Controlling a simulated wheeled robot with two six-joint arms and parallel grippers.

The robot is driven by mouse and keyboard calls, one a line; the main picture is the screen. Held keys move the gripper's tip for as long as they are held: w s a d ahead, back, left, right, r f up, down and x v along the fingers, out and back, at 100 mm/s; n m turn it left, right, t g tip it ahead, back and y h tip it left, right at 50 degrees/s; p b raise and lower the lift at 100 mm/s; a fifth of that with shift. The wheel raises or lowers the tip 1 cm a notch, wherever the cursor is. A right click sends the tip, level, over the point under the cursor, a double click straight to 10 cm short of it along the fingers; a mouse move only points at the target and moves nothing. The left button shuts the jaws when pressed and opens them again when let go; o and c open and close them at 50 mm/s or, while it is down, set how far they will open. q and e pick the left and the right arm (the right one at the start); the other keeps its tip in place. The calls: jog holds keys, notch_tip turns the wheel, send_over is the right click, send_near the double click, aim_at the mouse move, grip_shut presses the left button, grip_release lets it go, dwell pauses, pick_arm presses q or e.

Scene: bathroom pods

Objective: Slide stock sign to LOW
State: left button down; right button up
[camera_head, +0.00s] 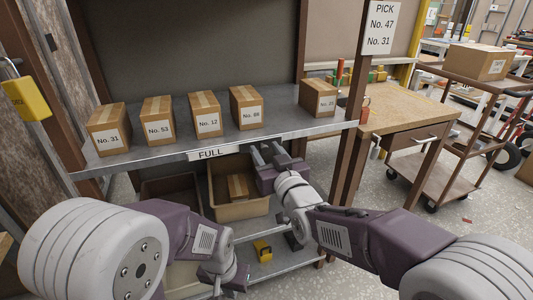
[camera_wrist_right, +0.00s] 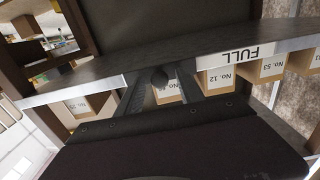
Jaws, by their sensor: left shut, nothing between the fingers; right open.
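The stock sign (camera_head: 209,153) is a white strip on the front edge of the upper grey shelf, reading FULL. It also shows upside down in the right wrist view (camera_wrist_right: 248,54). My right gripper (camera_head: 268,152) is at the shelf edge, right of the word FULL. Its fingers are open, and in the right wrist view (camera_wrist_right: 160,85) a dark round knob (camera_wrist_right: 158,78) shows between them; I cannot tell whether they touch it. My left gripper (camera_head: 222,282) is shut and empty, low in front of the lower shelf.
Several numbered boxes, such as No. 12 (camera_head: 208,115), stand on the upper shelf (camera_head: 285,131). A tan bin (camera_head: 238,211) holding a box and a yellow item (camera_head: 262,251) are below. A post with a PICK notice (camera_head: 383,27) and a wooden bench (camera_head: 405,114) stand right.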

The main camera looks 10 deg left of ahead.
grip_shut()
dwell(1.3)
